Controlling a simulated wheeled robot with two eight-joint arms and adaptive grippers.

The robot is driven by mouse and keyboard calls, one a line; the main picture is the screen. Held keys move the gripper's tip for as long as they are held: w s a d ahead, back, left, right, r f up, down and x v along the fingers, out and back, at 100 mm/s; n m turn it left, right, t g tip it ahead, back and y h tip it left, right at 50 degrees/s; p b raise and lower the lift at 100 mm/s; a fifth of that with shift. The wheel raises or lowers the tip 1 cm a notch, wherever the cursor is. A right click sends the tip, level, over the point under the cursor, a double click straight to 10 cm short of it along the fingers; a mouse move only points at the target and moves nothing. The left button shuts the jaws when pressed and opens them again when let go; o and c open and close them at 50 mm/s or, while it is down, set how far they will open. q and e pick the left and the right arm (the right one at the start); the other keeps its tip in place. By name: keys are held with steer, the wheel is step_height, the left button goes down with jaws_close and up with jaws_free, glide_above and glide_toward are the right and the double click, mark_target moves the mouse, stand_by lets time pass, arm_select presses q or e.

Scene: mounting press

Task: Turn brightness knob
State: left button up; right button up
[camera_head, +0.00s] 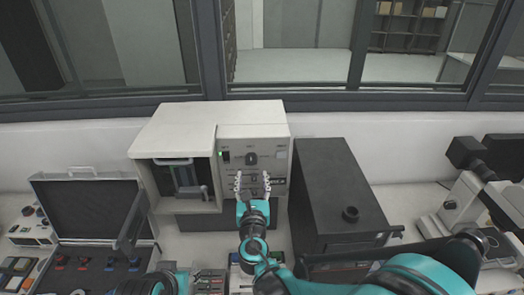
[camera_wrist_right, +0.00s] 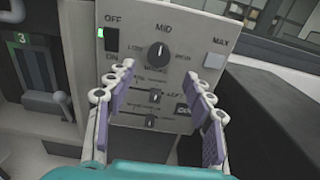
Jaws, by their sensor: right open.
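A round black knob (camera_head: 251,158) is on the grey front panel of a white machine (camera_head: 205,128). In the right wrist view the knob (camera_wrist_right: 159,53) has a pale pointer mark and stands below the word MID, with smaller labels at its sides. My right gripper (camera_head: 252,176) is open in front of the panel, just below the knob. In the right wrist view its two fingers (camera_wrist_right: 160,72) are spread apart with nothing between them, one to each side below the knob. I cannot tell the depth gap to the panel.
An OFF/ON switch (camera_wrist_right: 110,38) with a green light, a MAX button (camera_wrist_right: 215,60) and slider controls (camera_wrist_right: 154,97) share the panel. A black box (camera_head: 338,180) stands to the right, an open case (camera_head: 85,215) to the left, and a microscope (camera_head: 470,190) at far right.

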mark_target(251, 161)
steer(key=w, duration=0.7)
steer(key=shift+a+r, duration=0.1)
steer(key=shift+a, duration=0.05)
steer(key=shift+w, duration=0.1)
steer(key=c, duration=1.2)
